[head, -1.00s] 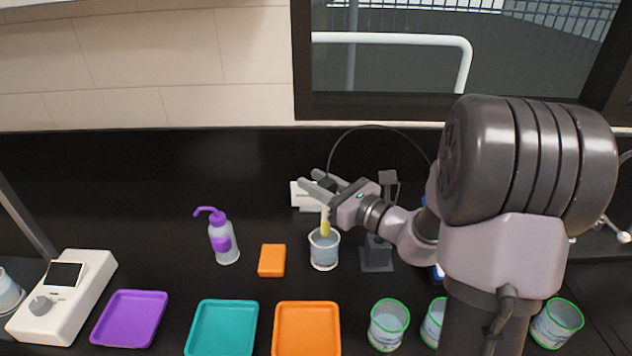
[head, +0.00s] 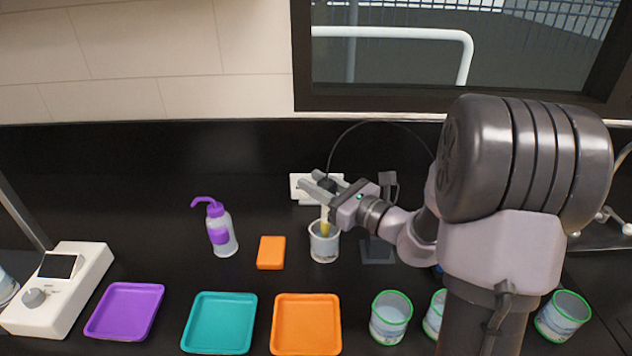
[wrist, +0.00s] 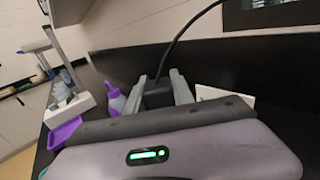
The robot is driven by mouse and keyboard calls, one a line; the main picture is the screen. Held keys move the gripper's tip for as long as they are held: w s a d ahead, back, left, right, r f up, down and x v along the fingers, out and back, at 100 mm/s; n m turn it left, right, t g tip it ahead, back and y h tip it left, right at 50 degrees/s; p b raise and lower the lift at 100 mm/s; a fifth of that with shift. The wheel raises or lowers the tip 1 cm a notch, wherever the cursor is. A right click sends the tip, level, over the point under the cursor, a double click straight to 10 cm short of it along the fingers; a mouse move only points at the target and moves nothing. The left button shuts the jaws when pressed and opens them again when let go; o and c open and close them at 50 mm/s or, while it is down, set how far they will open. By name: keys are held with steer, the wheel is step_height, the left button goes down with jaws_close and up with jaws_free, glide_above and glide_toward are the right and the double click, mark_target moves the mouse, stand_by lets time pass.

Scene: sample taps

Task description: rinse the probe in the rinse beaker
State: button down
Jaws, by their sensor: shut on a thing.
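My gripper (head: 321,184) is shut on the probe above the rinse beaker. The probe (head: 325,226) hangs upright, with a dark head between the fingers and a yellow lower part. Its lower end is inside the rinse beaker (head: 324,248), a clear cup with a pale rim. I cannot tell exactly how deep the tip sits. In the wrist view, the dark probe head (wrist: 158,94) shows between the two grey fingers; the tip and beaker are hidden there.
A black cable rises from the probe and arcs right. A purple-capped wash bottle (head: 220,232) and orange block (head: 271,252) stand left. Purple (head: 104,330), teal (head: 192,340) and orange (head: 306,348) trays lie in front. Green-rimmed cups (head: 390,325) stand front right.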

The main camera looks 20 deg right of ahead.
step_height(320, 180, down, 6)
steer(key=b, duration=0.4)
steer(key=shift+r, duration=0.25)
steer(key=shift+w, duration=0.1)
steer(key=shift+w+d, duration=0.15)
steer(key=shift+w, duration=0.1)
